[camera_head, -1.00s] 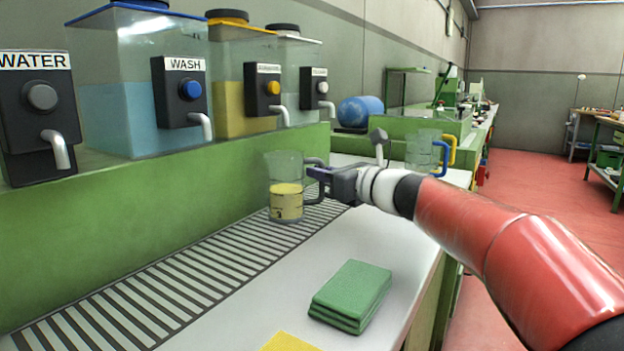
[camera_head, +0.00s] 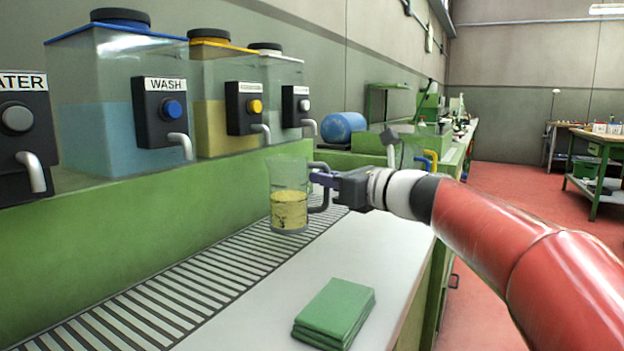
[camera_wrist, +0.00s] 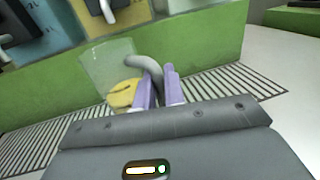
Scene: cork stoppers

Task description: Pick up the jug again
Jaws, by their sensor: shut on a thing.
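The jug (camera_head: 289,208) is clear, with yellow liquid in its lower half and a dark grey handle on its right side. It is upright over the slatted drain strip near the green ledge; I cannot tell if its base touches the slats. My gripper (camera_head: 318,180) comes from the right and is shut on the jug's handle. In the wrist view, the purple fingers (camera_wrist: 160,88) are on either side of the grey handle, and the jug (camera_wrist: 112,75) shows just to the left. The fingers hide part of the handle.
Tanks with taps stand on the green ledge (camera_head: 150,225), including the WASH tank (camera_head: 110,100) and a yellow one (camera_head: 212,95). A folded green cloth (camera_head: 335,312) lies on the white counter in front. Blue and yellow handles (camera_head: 430,158) show behind my arm. The counter between is clear.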

